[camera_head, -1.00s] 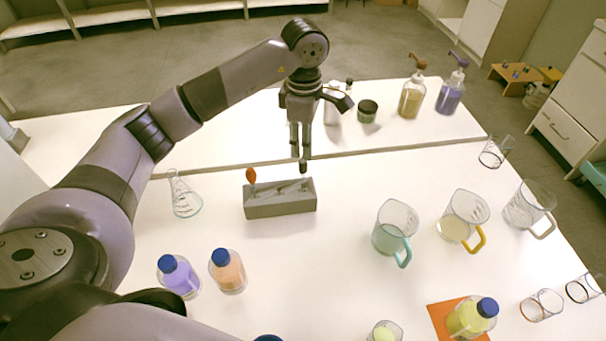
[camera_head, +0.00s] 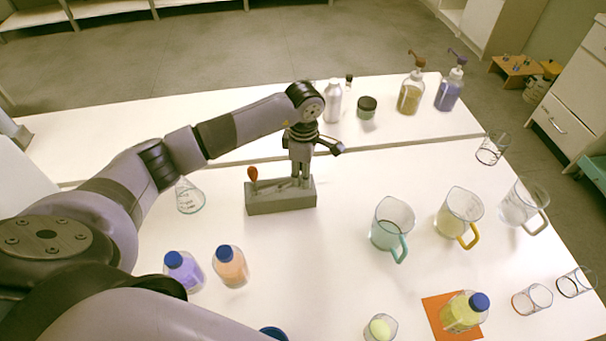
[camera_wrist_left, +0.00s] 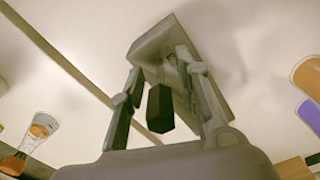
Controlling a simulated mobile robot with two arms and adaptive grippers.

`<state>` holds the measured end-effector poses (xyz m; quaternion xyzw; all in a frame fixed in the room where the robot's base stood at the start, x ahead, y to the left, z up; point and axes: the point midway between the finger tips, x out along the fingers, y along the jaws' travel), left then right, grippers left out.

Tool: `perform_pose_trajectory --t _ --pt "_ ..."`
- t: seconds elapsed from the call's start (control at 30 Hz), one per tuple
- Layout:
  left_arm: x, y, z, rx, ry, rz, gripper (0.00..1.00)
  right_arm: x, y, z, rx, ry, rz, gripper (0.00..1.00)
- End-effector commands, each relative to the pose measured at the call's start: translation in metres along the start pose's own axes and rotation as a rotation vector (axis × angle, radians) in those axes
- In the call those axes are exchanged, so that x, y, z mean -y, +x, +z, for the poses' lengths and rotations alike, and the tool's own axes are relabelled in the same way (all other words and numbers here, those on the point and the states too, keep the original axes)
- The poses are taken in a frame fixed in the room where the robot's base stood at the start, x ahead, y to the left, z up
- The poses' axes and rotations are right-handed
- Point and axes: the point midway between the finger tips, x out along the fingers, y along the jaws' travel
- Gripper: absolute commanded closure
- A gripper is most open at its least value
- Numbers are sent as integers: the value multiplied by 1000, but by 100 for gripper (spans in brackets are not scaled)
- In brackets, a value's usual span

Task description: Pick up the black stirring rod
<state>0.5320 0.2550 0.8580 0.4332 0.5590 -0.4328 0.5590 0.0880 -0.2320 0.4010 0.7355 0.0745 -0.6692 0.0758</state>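A grey rectangular holder (camera_head: 281,200) stands on the white table in the head view, with a small orange-topped utensil (camera_head: 253,174) upright at its left end. My left gripper (camera_head: 301,184) points down over the holder's right part. In the left wrist view, the black stirring rod (camera_wrist_left: 160,108) shows its dark block-like end between my two fingers, its thin stem running toward the holder (camera_wrist_left: 152,45). The fingers (camera_wrist_left: 165,80) are spread, one on each side of the rod, with gaps visible. In the head view the gripper hides the rod. My right gripper is out of view.
A glass flask (camera_head: 189,197) stands left of the holder. A purple bottle (camera_head: 184,272) and an orange bottle (camera_head: 230,266) stand in front. A teal-handled beaker (camera_head: 391,226) and a yellow-handled one (camera_head: 458,217) stand to the right. Pump bottles (camera_head: 411,95) stand on the back table.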

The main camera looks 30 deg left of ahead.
Motion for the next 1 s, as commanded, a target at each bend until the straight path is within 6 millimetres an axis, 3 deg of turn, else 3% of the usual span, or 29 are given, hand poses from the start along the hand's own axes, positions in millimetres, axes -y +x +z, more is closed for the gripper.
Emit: perform_pose_trajectory --t 0.1,0.53,1.0 --pt "0 0 0 0 0 0 71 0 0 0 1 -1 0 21" --pt "0 0 0 0 0 0 100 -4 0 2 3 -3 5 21" --pt "-1 -7 0 1 0 1 100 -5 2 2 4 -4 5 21"
